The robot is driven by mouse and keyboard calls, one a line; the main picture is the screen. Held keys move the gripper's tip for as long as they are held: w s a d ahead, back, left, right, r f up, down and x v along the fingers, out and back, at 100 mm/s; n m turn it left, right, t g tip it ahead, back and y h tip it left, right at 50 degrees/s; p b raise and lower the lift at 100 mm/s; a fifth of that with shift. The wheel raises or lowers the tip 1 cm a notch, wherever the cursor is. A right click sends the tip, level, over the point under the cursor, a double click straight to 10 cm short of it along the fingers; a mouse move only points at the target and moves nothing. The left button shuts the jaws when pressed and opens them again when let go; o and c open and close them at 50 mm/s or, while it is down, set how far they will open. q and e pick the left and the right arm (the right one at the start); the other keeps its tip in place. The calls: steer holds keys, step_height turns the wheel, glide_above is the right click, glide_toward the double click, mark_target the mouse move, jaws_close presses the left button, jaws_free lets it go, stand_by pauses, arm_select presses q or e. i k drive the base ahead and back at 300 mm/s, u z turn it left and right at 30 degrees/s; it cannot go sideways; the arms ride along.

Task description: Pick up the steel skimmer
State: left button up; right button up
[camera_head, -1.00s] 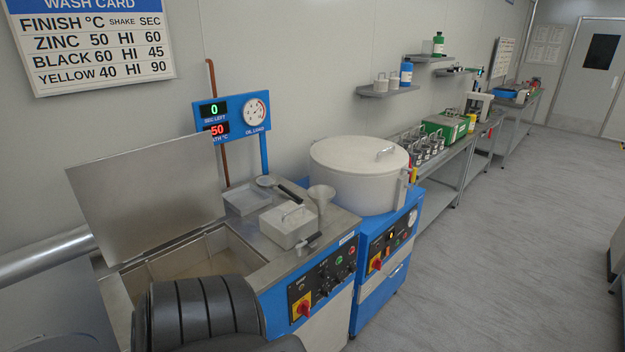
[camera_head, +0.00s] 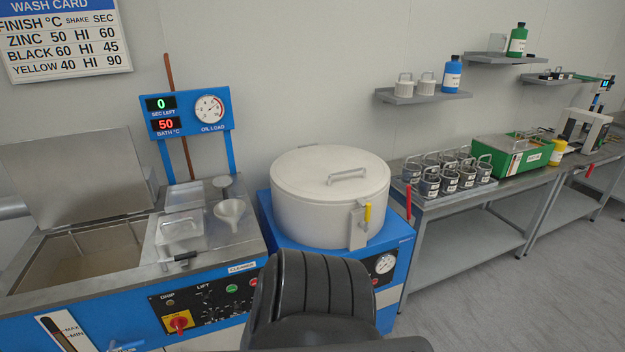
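The steel skimmer appears to be the small round grey disc (camera_head: 222,182) on the steel top of the blue wash unit, behind the white funnel (camera_head: 230,209). Its handle is hard to make out from here. A dark ribbed part of my own arm rises at the bottom middle, in front of the blue cabinets. Neither gripper's fingers show, and nothing of mine is seen touching the skimmer.
A shallow tray (camera_head: 183,195) and a handled grey box (camera_head: 180,230) lie left of the skimmer. The open wash tank (camera_head: 85,255) is further left. A large white lidded drum (camera_head: 330,205) stands right. The sign post with displays (camera_head: 190,112) rises behind.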

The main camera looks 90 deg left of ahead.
mark_target(221, 181)
steer(key=i, duration=0.3)
steer(key=u, duration=2.7)
